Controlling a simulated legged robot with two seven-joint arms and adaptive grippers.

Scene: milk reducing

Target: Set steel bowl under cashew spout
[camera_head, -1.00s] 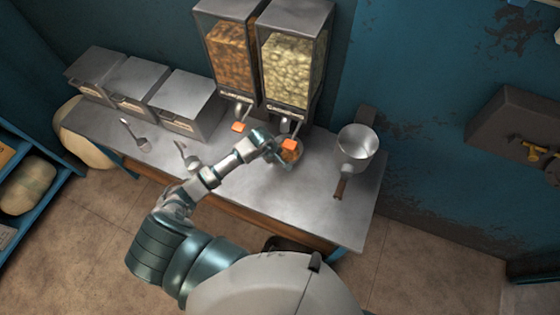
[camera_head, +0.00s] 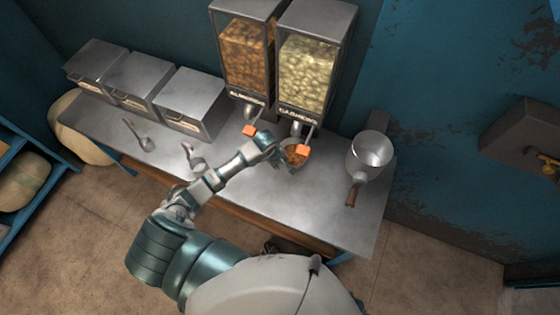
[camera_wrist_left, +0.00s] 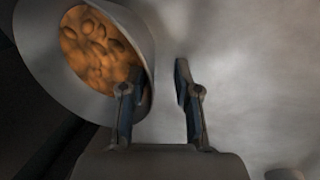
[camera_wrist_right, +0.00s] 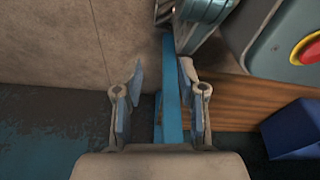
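The steel bowl (camera_head: 291,168) stands on the steel counter near the cashew dispenser (camera_head: 308,72), partly hidden by my left gripper and an orange spout handle. Brown nuts show in it. The cashew spout (camera_head: 299,129) is just behind and above the bowl; exact alignment cannot be told. My left gripper (camera_head: 277,154) is at the bowl's left side. In the left wrist view the bowl (camera_wrist_left: 45,60) is at upper left; my left gripper (camera_wrist_left: 157,90) has its fingers apart, one overlapping the bowl's rim, the other clear. My right gripper (camera_wrist_right: 160,95) is open and empty, off the head view.
The almond dispenser (camera_head: 245,60) stands left of the cashew one. A steel pot (camera_head: 370,152) with a brown handle stands at the counter's right. Steel bins (camera_head: 188,103) line the left back; two scoops (camera_head: 140,136) lie before them. The counter's front right (camera_head: 325,215) is clear.

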